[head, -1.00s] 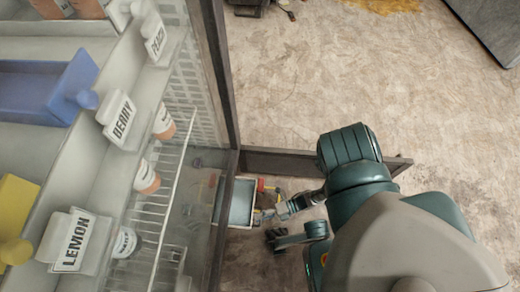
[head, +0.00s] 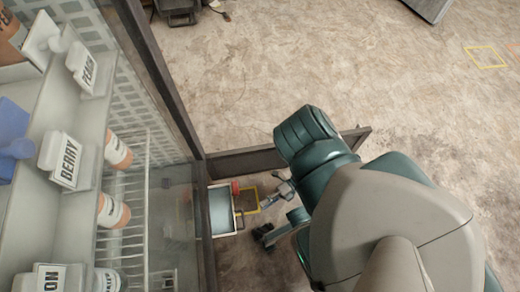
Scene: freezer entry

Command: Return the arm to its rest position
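My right arm comes in from the lower right, and its teal and grey links cover much of that side. My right gripper (head: 266,218) hangs low near the middle bottom. Its two dark fingers are spread apart, with no object visible between them. It is just right of a small pale-blue tray-like surface (head: 222,211), apart from it in the picture. My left arm and gripper are out of view.
A freezer shelf (head: 45,215) with PEACH (head: 85,68) and BERRY (head: 68,160) signs and several bottles (head: 113,211) fills the left. A dark-framed glass door (head: 165,75) stands beside it. A dark bar (head: 245,161) runs behind my arm. The upper floor is mostly clear.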

